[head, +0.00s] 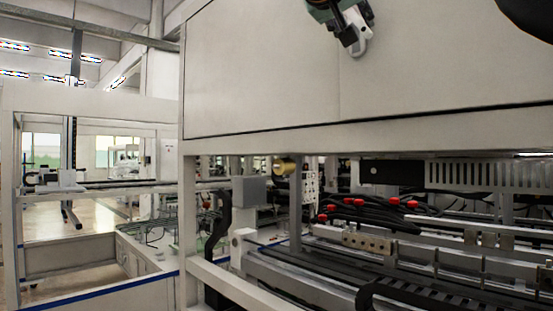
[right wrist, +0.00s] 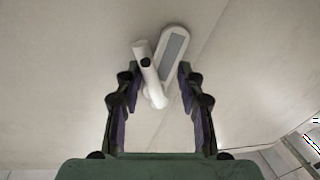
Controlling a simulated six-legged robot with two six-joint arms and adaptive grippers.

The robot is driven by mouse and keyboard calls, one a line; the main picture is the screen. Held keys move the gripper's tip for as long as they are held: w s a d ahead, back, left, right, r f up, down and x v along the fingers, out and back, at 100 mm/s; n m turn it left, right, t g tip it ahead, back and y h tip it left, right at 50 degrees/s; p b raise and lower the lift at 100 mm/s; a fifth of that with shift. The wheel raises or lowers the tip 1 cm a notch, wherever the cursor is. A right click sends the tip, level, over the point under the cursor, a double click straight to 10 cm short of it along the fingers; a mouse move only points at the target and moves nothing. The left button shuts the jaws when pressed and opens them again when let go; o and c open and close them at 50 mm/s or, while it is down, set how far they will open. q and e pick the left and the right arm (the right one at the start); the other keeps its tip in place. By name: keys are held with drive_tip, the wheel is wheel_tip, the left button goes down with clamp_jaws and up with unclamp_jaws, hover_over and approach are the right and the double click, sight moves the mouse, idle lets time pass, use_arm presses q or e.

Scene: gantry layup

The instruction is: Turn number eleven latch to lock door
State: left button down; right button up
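The latch (right wrist: 150,72) is a white handle with a dark spot, tilted across a white rounded plate with a grey inlay (right wrist: 173,52) on the pale door panel (right wrist: 70,75). In the head view the latch (head: 361,44) shows at the top of the large white panel (head: 260,75), partly hidden by my right gripper (head: 346,30). In the right wrist view my right gripper (right wrist: 158,68) is open, its two dark fingers on either side of the latch. I cannot tell whether either finger touches it. No number is readable.
A seam (right wrist: 205,50) runs beside the latch. Below the panel is an open machine bay with black cables, red caps (head: 358,202) and metal rails (head: 350,238). A white frame post (head: 188,180) stands at its left. Open floor (head: 60,217) shows further left.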

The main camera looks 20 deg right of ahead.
drive_tip(key=b+v, duration=0.5)
drive_tip(key=v, duration=0.3)
drive_tip(key=w+d+f+m+h, duration=0.1)
drive_tip(key=w+f, duration=0.3)
drive_tip(key=f, duration=0.1)
drive_tip(key=w+d+f+m+h+b, duration=0.1)
drive_tip(key=w+d+f, duration=0.1)
drive_tip(key=w+f, duration=0.2)
drive_tip(key=w+d+f+m, duration=0.1)
drive_tip(key=w+f, duration=0.4)
drive_tip(key=shift+w+d+f+t+h, duration=0.1)
drive_tip(key=shift+d+f+t+h, duration=0.05)
drive_tip(key=shift+f+t+h, duration=0.2)
drive_tip(key=w+f+n+t+y, duration=0.1)
drive_tip(key=w+f, duration=0.1)
drive_tip(key=f, duration=0.3)
drive_tip(key=w+a+f+t+y+b, duration=0.1)
drive_tip(key=w+f+t, duration=0.1)
drive_tip(key=f, duration=0.4)
drive_tip(key=w+f+n+t+y+b, duration=0.1)
drive_tip(key=w+f, duration=0.2)
drive_tip(key=f, duration=0.2)
drive_tip(key=shift+w+a+f+n, duration=0.2)
drive_tip(key=shift+w+a+n, duration=0.05)
drive_tip(key=shift+w+n, duration=0.05)
drive_tip(key=shift+t+y, duration=0.25)
